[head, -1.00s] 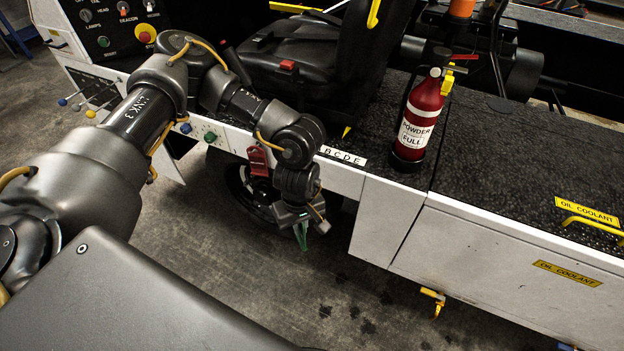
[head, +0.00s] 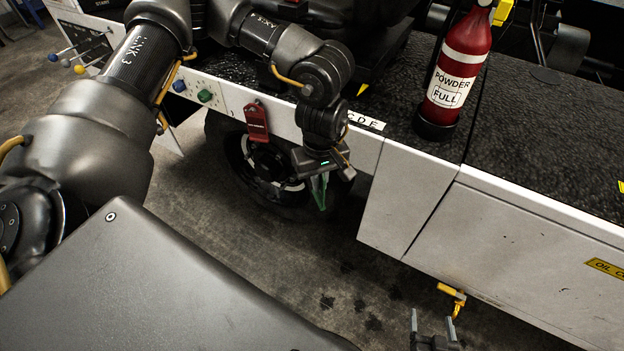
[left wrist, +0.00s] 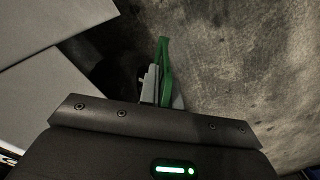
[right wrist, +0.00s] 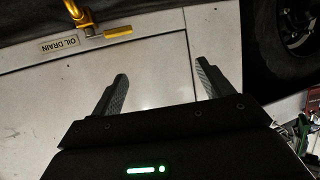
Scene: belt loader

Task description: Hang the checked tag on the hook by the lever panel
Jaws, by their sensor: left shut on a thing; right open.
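My left gripper (head: 318,178) is shut on a thin green tag (head: 319,192), seen nearly edge-on and pointing down beside the vehicle's white side. The green tag also shows between the fingers in the left wrist view (left wrist: 164,65); no writing or pattern on it can be read. My right gripper (head: 433,328) is open and empty at the lower edge of the head view, and its spread fingers show in the right wrist view (right wrist: 158,90). The lever panel (head: 88,48), with blue, white and yellow knobs, is at upper left. I cannot make out a bare hook beside it.
A red tag (head: 256,122) hangs on the white side, left of my left gripper. Blue (head: 179,86) and green (head: 204,96) knobs are further left. A red extinguisher (head: 458,75) stands on the black deck. A yellow drain tap (head: 453,296) juts out low. The floor in front is clear.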

